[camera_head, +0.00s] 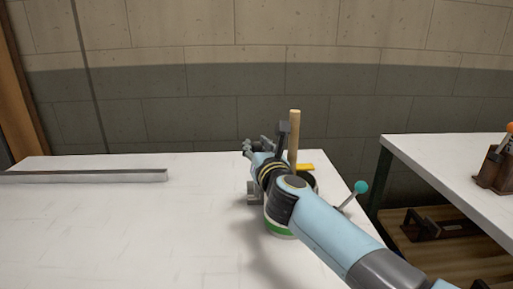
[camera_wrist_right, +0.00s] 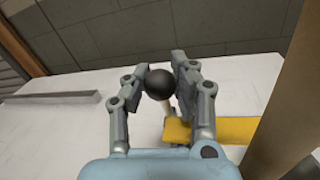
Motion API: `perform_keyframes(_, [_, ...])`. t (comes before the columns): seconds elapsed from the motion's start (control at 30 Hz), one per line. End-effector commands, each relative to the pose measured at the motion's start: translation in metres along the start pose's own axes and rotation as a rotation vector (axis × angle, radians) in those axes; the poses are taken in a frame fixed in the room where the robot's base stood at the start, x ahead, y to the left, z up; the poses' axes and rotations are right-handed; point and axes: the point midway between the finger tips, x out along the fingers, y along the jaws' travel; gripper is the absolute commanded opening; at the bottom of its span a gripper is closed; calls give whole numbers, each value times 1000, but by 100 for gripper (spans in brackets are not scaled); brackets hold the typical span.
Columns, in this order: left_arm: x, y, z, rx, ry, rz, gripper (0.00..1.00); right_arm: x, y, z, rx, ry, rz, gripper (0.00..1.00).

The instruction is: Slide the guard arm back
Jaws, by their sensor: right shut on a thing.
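My right gripper (camera_wrist_right: 160,82) is shut on a black ball knob (camera_wrist_right: 160,84), with one finger on each side of it. A pale stem runs down from the knob towards the left end of a flat yellow bar (camera_wrist_right: 235,131), which looks like the guard arm. I cannot tell how the stem and bar join. In the head view a short piece of the yellow bar (camera_head: 306,167) shows beside an upright wooden post (camera_head: 294,138); my right arm hides the rest. The right gripper (camera_head: 262,147) is left of the post there. My left gripper is not in view.
The post stands close at the right in the wrist view (camera_wrist_right: 287,110). A white and green container (camera_head: 279,230) and a teal-knobbed lever (camera_head: 361,187) are by my arm. A grey rail (camera_head: 85,176) lies left. The white table (camera_head: 120,230) is clear in between.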

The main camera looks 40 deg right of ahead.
Motion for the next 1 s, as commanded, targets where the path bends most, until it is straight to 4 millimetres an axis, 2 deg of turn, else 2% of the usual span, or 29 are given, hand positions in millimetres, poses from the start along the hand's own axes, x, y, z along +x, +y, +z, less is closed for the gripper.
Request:
perform_keyframes(0.23, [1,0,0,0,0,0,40,3,-1,-1,-1,1,0,0])
perform_keyframes(0.5, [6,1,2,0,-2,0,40,40,-9,0,-1,1,-1,0])
perform_keyframes(0.8, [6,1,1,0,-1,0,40,42,-9,0,-1,2,-3,0])
perform_keyframes(0.83, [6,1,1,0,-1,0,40,42,-10,0,-1,2,-3,9])
perform_keyframes(1.0, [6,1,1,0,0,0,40,42,-9,0,-1,2,-2,31])
